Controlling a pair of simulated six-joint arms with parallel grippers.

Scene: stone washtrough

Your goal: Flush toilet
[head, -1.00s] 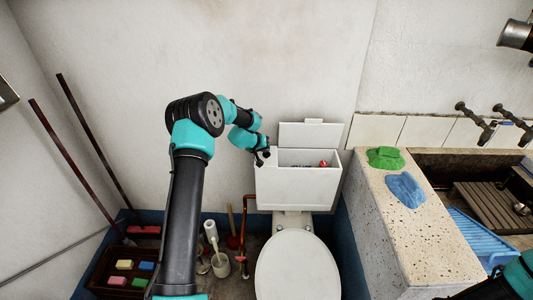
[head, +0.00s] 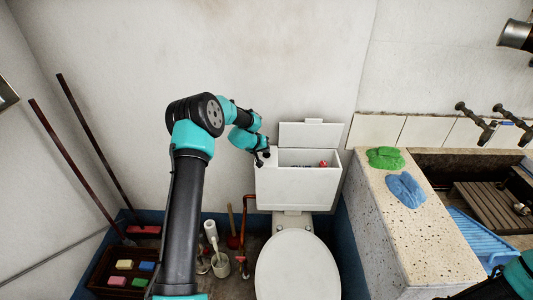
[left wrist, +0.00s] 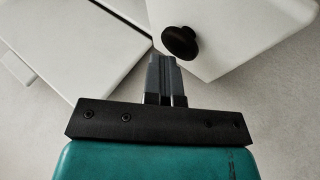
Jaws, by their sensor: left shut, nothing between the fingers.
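The white toilet has its tank (head: 297,188) against the wall and its bowl lid (head: 297,268) down. The tank's top is open, with a white lid (head: 312,135) standing behind the opening. My left gripper (head: 262,160) is at the tank's upper left corner in the head view. In the left wrist view, the left gripper (left wrist: 163,70) is shut and empty. A round black knob (left wrist: 181,42) on a white surface lies just beyond and right of its fingertips. The fingertips look close to the knob; I cannot tell whether they touch. My right gripper is out of view.
A red part (head: 322,163) shows inside the tank. A toilet brush (head: 212,232) stands in its holder left of the toilet. A speckled stone counter (head: 392,230) with green (head: 385,157) and blue (head: 406,189) cloth-like items stands right. A crate (head: 105,268) holds sponges.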

